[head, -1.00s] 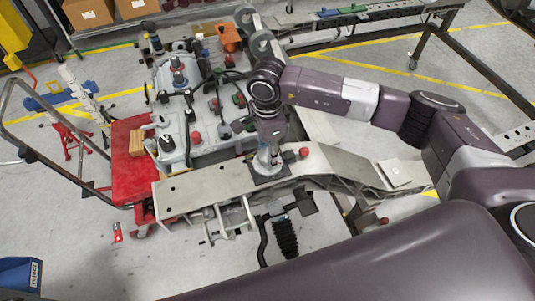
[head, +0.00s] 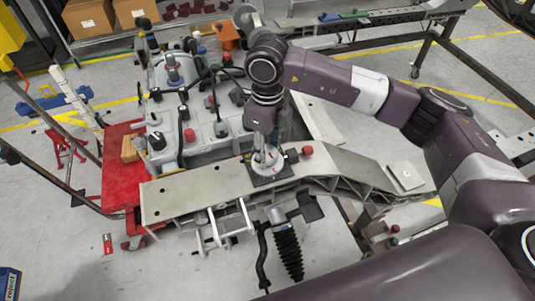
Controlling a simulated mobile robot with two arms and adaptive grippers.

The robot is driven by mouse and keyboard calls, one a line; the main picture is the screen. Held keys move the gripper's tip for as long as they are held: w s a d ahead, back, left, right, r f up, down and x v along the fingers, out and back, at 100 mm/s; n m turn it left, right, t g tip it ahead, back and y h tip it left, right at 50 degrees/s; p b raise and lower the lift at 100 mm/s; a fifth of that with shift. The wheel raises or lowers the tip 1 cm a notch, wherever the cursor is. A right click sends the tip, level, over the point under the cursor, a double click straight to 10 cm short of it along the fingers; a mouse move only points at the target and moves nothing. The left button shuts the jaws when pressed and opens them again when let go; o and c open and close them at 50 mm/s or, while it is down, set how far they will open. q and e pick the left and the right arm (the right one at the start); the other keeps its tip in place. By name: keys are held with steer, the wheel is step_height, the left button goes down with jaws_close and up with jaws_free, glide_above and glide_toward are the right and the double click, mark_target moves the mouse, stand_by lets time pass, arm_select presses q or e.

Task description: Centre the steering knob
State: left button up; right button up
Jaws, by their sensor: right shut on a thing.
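My right gripper (head: 267,158) points straight down at the grey chassis beam (head: 200,189), above a dark square plate (head: 274,178) on its top face. It is shut on what appears to be the steering knob, at the plate. The fingers hide most of the knob, so its angle cannot be read. A pale round part with a bit of red shows around the fingertips. My left gripper is not in view.
A red knob (head: 307,150) sits just right of the gripper. Engine parts with several knobs and levers stand behind the beam, beside a red cart (head: 118,180). A black ribbed boot (head: 288,252) hangs below the beam. The floor at front left is mostly clear.

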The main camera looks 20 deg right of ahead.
mark_target(267, 151)
steer(key=shift+w+m+b, duration=0.1)
steer(key=shift+m+b, duration=0.4)
steer(key=shift+m, duration=0.5)
steer(key=shift+r, duration=0.1)
steer(key=o, duration=1.2)
steer(key=shift+c, duration=0.2)
step_height(267, 151, up, 12)
